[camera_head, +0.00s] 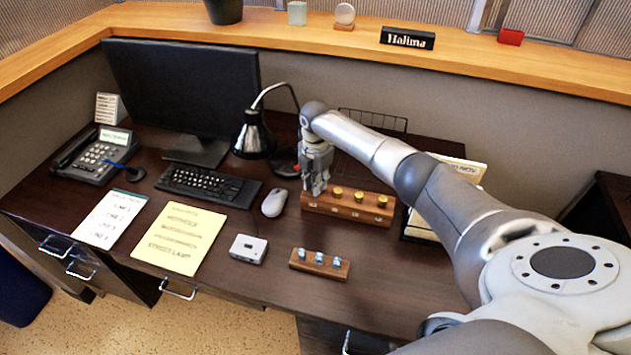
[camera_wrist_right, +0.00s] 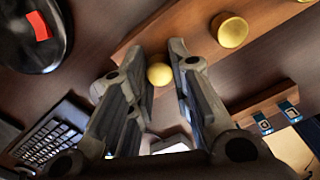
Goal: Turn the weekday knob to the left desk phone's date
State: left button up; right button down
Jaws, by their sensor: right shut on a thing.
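A wooden block (camera_head: 347,207) with a row of round yellow knobs stands on the dark desk. In the right wrist view this knob sits between the two fingers. The left desk phone (camera_head: 95,155) stands at the desk's left, its lit display (camera_head: 114,137) too small to read. My left gripper is not in view.
A black lamp (camera_head: 254,137) stands left of my right gripper. A mouse (camera_head: 274,203), a small white device (camera_head: 248,248) and a smaller wooden block (camera_head: 319,264) with blue-white pieces lie nearer. A keyboard (camera_head: 208,186) and note sheets lie left.

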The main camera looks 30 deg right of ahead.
jog(key=m+p, duration=0.1)
jog(key=m, duration=0.2)
jog(key=shift+r+m+p, duration=0.1)
jog(key=shift+m+p, duration=0.2)
jog(key=shift+p, duration=0.05)
jog(key=m+p, duration=0.1)
jog(key=m, duration=0.3)
jog(key=shift+m+p, duration=0.3)
jog(key=shift+p, duration=0.05)
jog(key=m+p, duration=0.1)
jog(key=m, duration=0.3)
jog(key=shift+m+p, duration=0.85)
jog(key=shift+m, duration=1.65)
jog(key=c, duration=1.3)
grip_release()
